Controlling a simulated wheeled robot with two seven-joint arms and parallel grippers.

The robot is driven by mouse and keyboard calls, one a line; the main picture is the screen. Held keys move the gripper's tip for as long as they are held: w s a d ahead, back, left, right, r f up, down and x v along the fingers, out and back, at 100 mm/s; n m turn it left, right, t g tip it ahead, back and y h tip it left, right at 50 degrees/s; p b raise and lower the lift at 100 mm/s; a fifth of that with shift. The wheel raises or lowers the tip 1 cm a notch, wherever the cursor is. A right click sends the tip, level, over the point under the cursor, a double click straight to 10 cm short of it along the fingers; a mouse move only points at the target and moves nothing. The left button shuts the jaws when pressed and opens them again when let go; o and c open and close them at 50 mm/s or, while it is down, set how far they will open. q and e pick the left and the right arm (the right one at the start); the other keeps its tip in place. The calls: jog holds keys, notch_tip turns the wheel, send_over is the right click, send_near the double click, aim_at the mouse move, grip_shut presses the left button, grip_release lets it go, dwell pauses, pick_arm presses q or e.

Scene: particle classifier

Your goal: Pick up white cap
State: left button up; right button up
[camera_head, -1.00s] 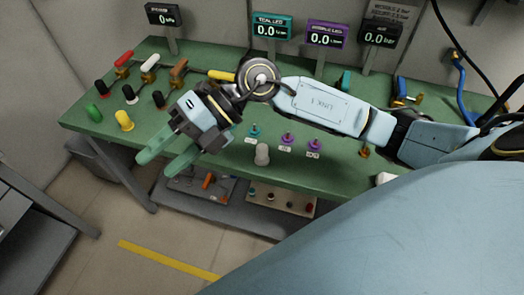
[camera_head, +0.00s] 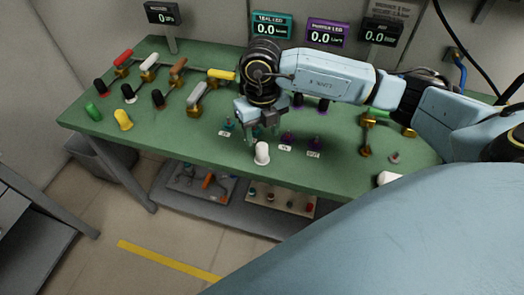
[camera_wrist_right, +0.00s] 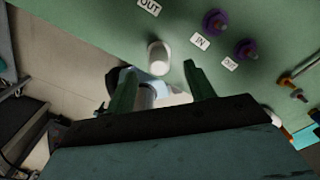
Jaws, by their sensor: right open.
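The white cap (camera_head: 262,153) stands upright near the front edge of the green table (camera_head: 185,150). My right gripper (camera_head: 255,130) is just above and behind it in the head view, pointing down. In the right wrist view the white cap (camera_wrist_right: 158,58) lies in line with the gap between the fingertips of my open right gripper (camera_wrist_right: 158,68). No contact shows, and the gripper holds nothing. My left gripper is not in view.
Purple fittings (camera_head: 288,138) with IN and OUT labels stand close right of the cap. A green cap (camera_head: 93,112) and a yellow cap (camera_head: 123,120) stand at left, near several valve handles. Another white object (camera_head: 390,179) sits at the right front edge.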

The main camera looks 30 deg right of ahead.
aim_at(262, 145)
jog(key=shift+f, duration=0.45)
jog(key=f, duration=0.5)
jog(key=shift+s+a, duration=0.15)
jog(key=shift+s, duration=0.15)
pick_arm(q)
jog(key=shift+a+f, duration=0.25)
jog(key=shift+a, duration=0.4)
pick_arm(e)
jog(key=shift+c, duration=0.7)
jog(key=c, duration=0.8)
jog(key=shift+r, duration=0.1)
